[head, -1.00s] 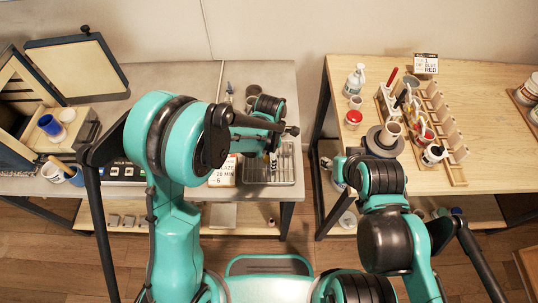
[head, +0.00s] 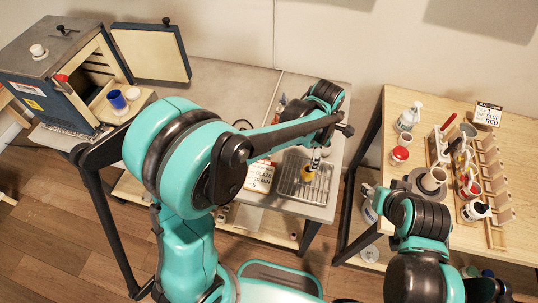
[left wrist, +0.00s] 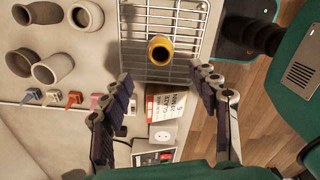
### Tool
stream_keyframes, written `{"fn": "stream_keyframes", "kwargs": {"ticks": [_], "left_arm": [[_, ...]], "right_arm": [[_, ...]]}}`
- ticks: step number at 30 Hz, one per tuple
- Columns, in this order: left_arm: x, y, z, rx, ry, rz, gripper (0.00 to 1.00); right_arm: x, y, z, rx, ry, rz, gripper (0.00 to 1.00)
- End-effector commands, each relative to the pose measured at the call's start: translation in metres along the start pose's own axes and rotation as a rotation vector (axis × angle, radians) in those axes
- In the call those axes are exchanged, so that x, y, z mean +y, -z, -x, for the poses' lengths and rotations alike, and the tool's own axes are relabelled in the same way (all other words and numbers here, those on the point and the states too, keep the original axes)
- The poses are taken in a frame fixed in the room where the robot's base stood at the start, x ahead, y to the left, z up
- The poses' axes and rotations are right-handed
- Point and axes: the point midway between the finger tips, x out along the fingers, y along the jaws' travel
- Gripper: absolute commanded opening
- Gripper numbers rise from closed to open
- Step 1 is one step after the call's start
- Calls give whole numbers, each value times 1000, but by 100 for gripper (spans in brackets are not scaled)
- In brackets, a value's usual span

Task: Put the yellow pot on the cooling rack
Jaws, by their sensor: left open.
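The yellow pot (head: 309,173) is on the wire cooling rack (head: 291,189). In the left wrist view the pot (left wrist: 160,50) shows its dark round mouth and stands upright over the bars of the rack (left wrist: 133,20). My left gripper (left wrist: 164,76) is open, its two fingers spread wide, with the pot beyond the fingertips and apart from them. In the head view my left arm hides most of this gripper above the rack. My right gripper (head: 370,190) is mostly hidden behind its own arm beside the right table, and its jaws cannot be made out.
A card (head: 260,177) stands near the rack. A kiln (head: 60,75) is at left. The right table holds bottles, jars and a wooden tool rack (head: 488,185).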

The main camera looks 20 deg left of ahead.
Motion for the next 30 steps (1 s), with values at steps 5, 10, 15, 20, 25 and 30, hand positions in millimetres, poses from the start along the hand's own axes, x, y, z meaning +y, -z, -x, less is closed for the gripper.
{"fn": "stream_keyframes", "kwargs": {"ticks": [5, 10, 15, 20, 25, 30], "left_arm": [[-3, 33, 30, -37, -68, -228, 60], [-15, 90, 69, -42, -227, -671, 60], [-37, 144, 91, 58, -400, -1131, 60], [-58, 181, 96, 226, -514, -1499, 60], [-69, 202, 94, 373, -560, -1730, 60], [-72, 206, 93, 423, -568, -1802, 60]], "right_arm": [[0, 0, 0, 0, 0, 0, 45], [0, 0, 0, 0, 0, 0, 45], [0, 0, 0, 0, 0, 0, 45], [0, 0, 0, 0, 0, 0, 45], [0, 0, 0, 0, 0, 0, 45], [0, 0, 0, 0, 0, 0, 45]]}}
